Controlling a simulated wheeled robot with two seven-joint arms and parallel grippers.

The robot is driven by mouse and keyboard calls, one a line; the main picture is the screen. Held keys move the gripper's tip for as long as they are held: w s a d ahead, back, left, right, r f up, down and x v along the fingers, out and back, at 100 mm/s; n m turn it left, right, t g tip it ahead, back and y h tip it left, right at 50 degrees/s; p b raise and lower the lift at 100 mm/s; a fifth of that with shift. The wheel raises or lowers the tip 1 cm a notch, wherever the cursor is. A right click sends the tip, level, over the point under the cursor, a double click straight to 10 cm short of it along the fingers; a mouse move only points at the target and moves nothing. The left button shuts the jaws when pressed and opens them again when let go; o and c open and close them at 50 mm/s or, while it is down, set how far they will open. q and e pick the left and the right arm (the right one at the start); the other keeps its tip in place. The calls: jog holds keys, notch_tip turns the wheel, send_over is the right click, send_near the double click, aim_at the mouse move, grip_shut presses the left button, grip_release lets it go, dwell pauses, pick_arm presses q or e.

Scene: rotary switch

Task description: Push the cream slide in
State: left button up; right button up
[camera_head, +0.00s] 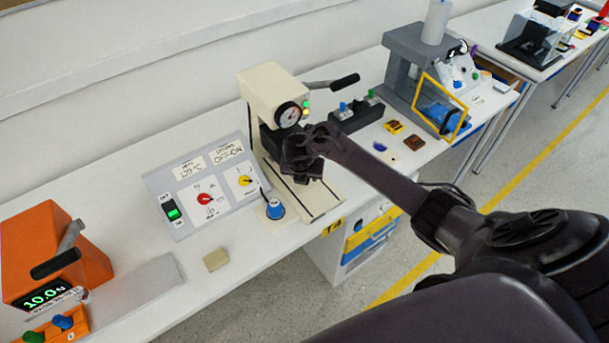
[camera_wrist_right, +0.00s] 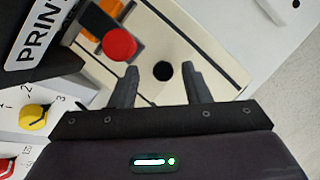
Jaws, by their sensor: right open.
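The cream slide (camera_head: 318,201) reaches out toward the front from under the cream machine (camera_head: 273,88) in the head view. In the right wrist view the slide (camera_wrist_right: 198,45) runs diagonally, with a dark line along its edge and a round black spot (camera_wrist_right: 162,71) on it; I cannot tell if that is a knob or a hole. My right gripper (camera_head: 303,165) is over the slide, in front of the machine. In the wrist view its fingers (camera_wrist_right: 160,72) are apart, one on each side of the black spot, with nothing visibly held. My left gripper is out of view.
A red round part (camera_wrist_right: 119,44) and an orange piece (camera_wrist_right: 103,18) are near the fingers. A grey control panel (camera_head: 205,185) and a blue knob (camera_head: 275,209) stand left of the slide. A tan block (camera_head: 215,260) lies near the table's front edge.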

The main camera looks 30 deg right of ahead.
jog(key=p+v, duration=0.1)
jog(key=v, duration=0.5)
jog(key=shift+r, duration=0.15)
jog(key=shift+a, duration=0.1)
